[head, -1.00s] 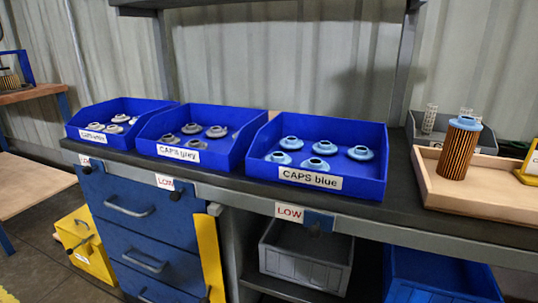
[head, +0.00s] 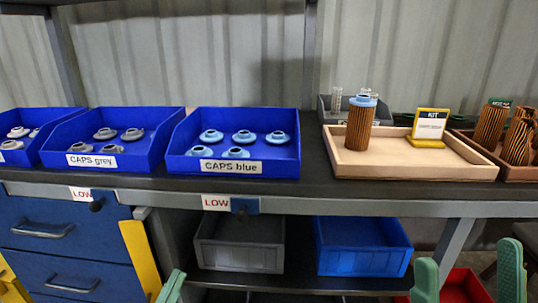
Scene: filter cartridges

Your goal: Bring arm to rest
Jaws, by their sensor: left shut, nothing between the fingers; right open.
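My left gripper (head: 172,287) shows only as green fingertips at the bottom edge, in front of the drawer unit. It is shut and empty, and the rest of it is out of view. My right gripper (head: 468,264) is at the bottom right with its two green fingers wide apart. It is open and empty, in front of the bench, with a red bin (head: 462,289) seen behind and between the fingers. Both grippers are low, below the level of the worktop (head: 320,190), and apart from the cartridges and caps.
On the worktop stand the blue CAPS grey bin (head: 120,170), the CAPS blue bin (head: 285,170) and a wooden tray (head: 400,166) with a blue-capped cartridge (head: 359,128) and KIT sign (head: 430,127). A box of cartridges (head: 490,150) stands right. Grey (head: 240,257) and blue (head: 365,262) bins sit below.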

